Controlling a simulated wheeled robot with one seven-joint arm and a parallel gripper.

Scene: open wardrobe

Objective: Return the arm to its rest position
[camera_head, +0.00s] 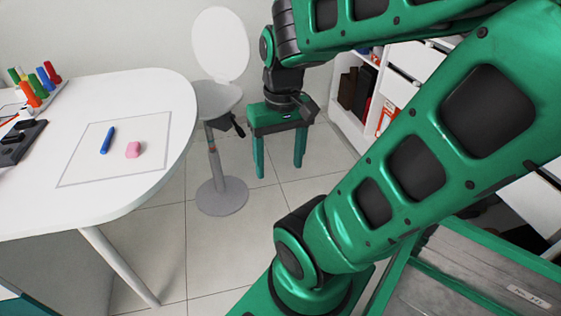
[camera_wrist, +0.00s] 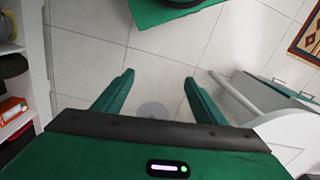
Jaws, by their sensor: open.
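My green arm reaches across the upper right of the head view. My gripper (camera_head: 280,168) hangs from its end with both green fingers pointing down, spread apart with nothing between them. It is above the tiled floor, between the white chair and the shelf unit. In the wrist view my gripper (camera_wrist: 158,78) also shows two separate fingers with only floor between them.
A white table (camera_head: 130,205) at the left bears a blue marker (camera_head: 107,140), a pink eraser (camera_head: 133,150) and coloured pieces. A white swivel chair (camera_head: 222,190) stands close left of my gripper. A white shelf unit (camera_head: 343,115) stands behind right. A patterned rug (camera_wrist: 308,40) lies on the floor.

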